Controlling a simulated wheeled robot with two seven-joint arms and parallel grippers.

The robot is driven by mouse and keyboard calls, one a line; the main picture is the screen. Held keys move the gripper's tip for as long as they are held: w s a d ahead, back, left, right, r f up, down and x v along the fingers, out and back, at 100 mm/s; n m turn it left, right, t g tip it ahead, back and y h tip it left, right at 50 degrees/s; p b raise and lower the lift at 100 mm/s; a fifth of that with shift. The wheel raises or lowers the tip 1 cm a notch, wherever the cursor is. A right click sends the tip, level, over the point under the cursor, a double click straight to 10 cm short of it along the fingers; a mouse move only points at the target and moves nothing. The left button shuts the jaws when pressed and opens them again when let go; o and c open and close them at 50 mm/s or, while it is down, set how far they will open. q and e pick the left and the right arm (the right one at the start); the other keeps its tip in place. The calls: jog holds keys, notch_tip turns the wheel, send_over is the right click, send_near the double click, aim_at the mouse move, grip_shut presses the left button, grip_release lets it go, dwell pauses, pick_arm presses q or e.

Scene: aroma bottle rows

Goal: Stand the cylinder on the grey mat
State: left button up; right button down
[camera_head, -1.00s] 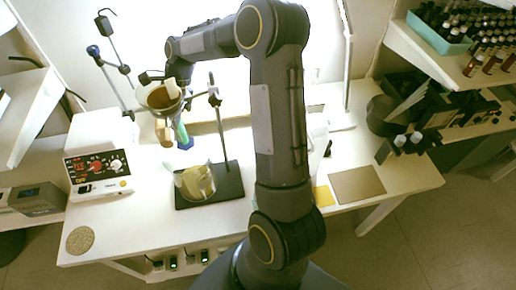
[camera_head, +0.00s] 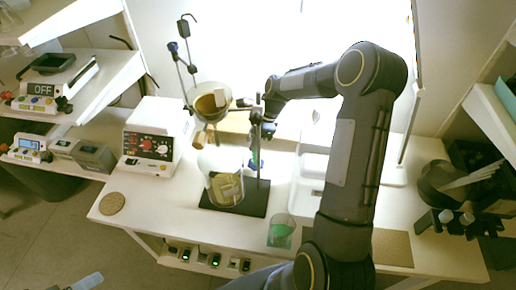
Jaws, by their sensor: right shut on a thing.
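My right gripper (camera_head: 267,130) is shut on a slim cylinder (camera_head: 255,158) with green and blue on it. The cylinder hangs close to upright beside the rod of the stand, right of the funnel; its upper part is hard to make out against the gripper and rod. A flat brownish-grey mat (camera_head: 394,249) lies at the right front of the bench, partly hidden by my right arm. The cylinder is well to the left of and behind this mat.
A funnel (camera_head: 208,104) with brown contents hangs over a large beaker (camera_head: 226,190) on the dark stand base (camera_head: 258,208). A small green-filled beaker (camera_head: 281,232) stands at the front, left of my arm. A black clamp-like device (camera_head: 445,219) stands right of the mat.

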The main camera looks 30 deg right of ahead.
jog(key=shift+f+p, duration=0.3)
jog(key=shift+f, duration=1.6)
jog(key=shift+f, duration=0.2)
jog(key=c, duration=1.1)
grip_release()
